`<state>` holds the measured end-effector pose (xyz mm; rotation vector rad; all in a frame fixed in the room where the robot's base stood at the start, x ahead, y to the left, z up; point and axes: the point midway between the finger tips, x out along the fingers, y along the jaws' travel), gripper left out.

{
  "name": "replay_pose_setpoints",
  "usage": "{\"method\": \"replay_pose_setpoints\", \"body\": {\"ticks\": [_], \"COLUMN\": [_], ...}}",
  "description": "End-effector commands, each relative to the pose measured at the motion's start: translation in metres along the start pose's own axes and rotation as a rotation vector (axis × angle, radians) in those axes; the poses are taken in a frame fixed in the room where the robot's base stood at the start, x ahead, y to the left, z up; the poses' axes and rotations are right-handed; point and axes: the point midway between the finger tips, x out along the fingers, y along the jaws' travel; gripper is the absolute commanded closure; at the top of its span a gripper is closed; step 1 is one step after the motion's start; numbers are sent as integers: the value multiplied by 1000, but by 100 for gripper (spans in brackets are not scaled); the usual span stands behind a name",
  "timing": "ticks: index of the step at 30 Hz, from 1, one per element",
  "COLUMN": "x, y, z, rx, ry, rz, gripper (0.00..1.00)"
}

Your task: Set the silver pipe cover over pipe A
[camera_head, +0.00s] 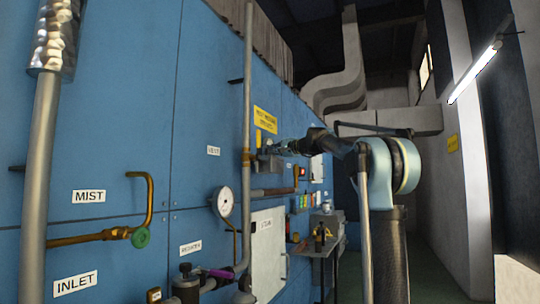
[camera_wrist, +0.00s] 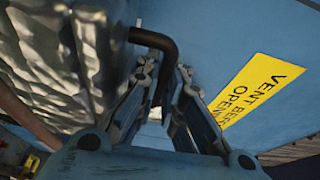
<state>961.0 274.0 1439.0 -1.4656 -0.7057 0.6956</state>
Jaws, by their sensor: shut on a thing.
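A large crinkled silver piece (camera_wrist: 50,60), which looks like the silver pipe cover, fills the left of the wrist view. A dark bent handle (camera_wrist: 155,40) runs from its side to between my fingers. My gripper (camera_wrist: 164,74) is shut on this handle. In the head view my gripper (camera_head: 272,149) is out at the blue panel, below a yellow sign; the held piece is small and hard to make out there. Crinkled silver wrapping (camera_head: 54,35) also surrounds the top of a grey pipe (camera_head: 40,170) at the far left. No label A is readable.
The blue panel (camera_head: 120,130) carries a thin upright pipe (camera_head: 247,80), a pressure gauge (camera_head: 224,202), a brass pipe with green valve (camera_head: 140,237) and a yellow sign (camera_head: 265,119). A small bench (camera_head: 322,250) stands further back. The right aisle floor is clear.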

Motion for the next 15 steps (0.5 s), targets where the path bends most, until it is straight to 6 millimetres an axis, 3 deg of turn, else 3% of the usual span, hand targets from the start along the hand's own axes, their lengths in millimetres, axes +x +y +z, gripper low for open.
{"method": "replay_pose_setpoints", "body": {"ticks": [15], "x": [-2], "y": [33], "z": [0], "rx": [-2], "ry": [1], "rz": [-2], "gripper": [100]}}
